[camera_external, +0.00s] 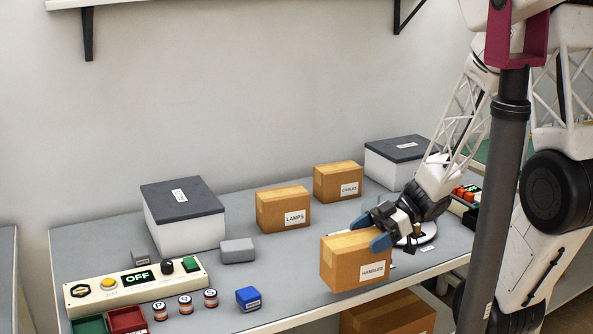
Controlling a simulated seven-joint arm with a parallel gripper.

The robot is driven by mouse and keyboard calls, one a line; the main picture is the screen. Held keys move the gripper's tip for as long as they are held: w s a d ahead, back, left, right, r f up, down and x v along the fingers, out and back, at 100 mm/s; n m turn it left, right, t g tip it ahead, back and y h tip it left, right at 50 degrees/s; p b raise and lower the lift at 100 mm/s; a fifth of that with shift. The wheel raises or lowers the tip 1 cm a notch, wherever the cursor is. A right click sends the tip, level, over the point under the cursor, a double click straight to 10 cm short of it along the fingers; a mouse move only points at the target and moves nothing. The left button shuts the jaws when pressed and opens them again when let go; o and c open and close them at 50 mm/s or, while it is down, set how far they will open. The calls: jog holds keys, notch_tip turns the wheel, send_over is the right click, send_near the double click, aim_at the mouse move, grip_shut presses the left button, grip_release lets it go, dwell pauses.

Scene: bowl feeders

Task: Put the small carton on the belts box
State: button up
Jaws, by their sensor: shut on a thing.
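My gripper (371,232) is shut on a brown carton (345,263) labelled HANDLES, with its blue fingertips at the carton's top right. The carton is upright at the table's front edge; I cannot tell whether its bottom touches the table. Two other brown cartons stand behind it: a LAMPS carton (283,213) and a CABLES carton (337,184). A white box with a dark grey lid (183,232) stands at the left, and a similar box (380,167) stands at the back right. The labels on both lids are too small to read, so I cannot tell which is the belts box.
A control panel (110,290) showing OFF lies at the front left, near red and green trays, several small striped cylinders and a blue block (248,298). A grey block (238,250) sits mid-table. Another carton (388,315) is below the table edge. A dark pole partly hides the right side.

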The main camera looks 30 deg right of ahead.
jog(key=w+a+r, duration=0.3)
jog(key=w, duration=0.7)
jog(key=w+a+r, duration=0.3)
jog(key=w+a, duration=0.1)
jog(key=w, duration=0.5)
jog(key=w+a+r, duration=0.3)
jog(key=w+a, duration=0.4)
jog(key=w, duration=0.1)
jog(key=w+a+r+n+g, duration=0.1)
jog(key=w+a+r, duration=0.3)
jog(key=w+a, duration=0.4)
jog(key=shift+w, duration=0.4)
jog(key=shift+w, duration=0.1)
jog(key=w+a+f, duration=0.1)
jog(key=w+a, duration=0.5)
jog(key=w, duration=0.7)
jog(key=shift+w+a+f, duration=0.15)
jog(key=shift+w+f, duration=0.05)
jog(key=shift+w, duration=0.05)
jog(key=shift+w, duration=0.1)
